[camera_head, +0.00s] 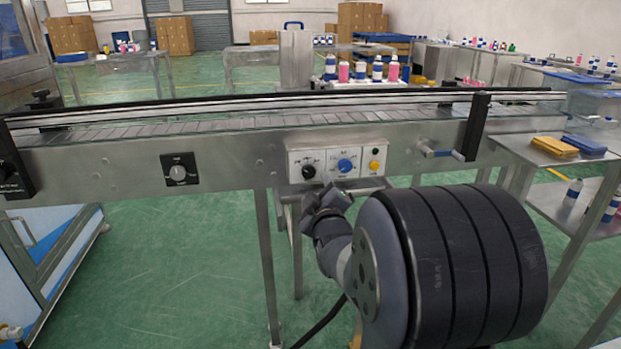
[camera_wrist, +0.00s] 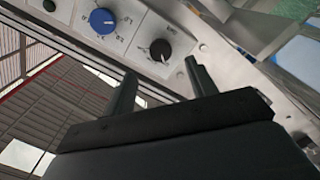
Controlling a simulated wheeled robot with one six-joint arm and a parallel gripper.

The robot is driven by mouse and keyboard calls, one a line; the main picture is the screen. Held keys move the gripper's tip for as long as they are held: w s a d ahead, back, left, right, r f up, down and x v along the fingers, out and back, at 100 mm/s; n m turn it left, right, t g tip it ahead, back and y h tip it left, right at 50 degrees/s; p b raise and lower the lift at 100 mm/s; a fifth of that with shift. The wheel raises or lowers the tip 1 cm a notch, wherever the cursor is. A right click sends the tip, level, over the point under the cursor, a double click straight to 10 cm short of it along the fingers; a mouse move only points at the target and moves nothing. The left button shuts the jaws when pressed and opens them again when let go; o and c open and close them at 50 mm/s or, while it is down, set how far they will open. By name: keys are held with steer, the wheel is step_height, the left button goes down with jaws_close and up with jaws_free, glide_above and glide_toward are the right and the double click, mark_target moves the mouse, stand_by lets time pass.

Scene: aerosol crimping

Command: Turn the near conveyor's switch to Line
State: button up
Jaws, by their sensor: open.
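The near conveyor (camera_head: 230,148) runs across the head view. Its white control panel (camera_head: 328,176) carries a black knob (camera_head: 309,172), a blue knob (camera_head: 345,165) and a yellow button (camera_head: 374,165). The panel's small labels are not readable. My gripper (camera_head: 325,193) is just below the panel. In the wrist view, my gripper (camera_wrist: 160,72) is open and empty, its two fingers apart. The black knob (camera_wrist: 160,49) appears beyond the fingertips and between them; contact cannot be told. The blue knob (camera_wrist: 102,20) is to its left. The black knob's pointer direction is unclear.
A separate black box with a grey dial (camera_head: 179,173) is on the conveyor's side, left of the panel. A crank handle (camera_head: 440,153) sticks out on the right. A steel table (camera_head: 555,165) with yellow and blue stacks stands at right. Green floor is open below the conveyor.

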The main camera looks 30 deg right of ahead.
mark_target(309, 174)
steer(key=x, duration=0.7)
steer(key=shift+w, duration=0.1)
steer(key=c, duration=1)
steer(key=shift+f, duration=0.1)
steer(key=shift+b, duration=0.45)
steer(key=m+b, duration=0.2)
steer(key=m, duration=0.2)
steer(key=shift+f+m+b, duration=0.1)
steer(key=shift+m+b, duration=0.2)
steer(key=shift+b, duration=0.1)
steer(key=shift+m+b, duration=0.8)
steer(key=shift+m, duration=1.8)
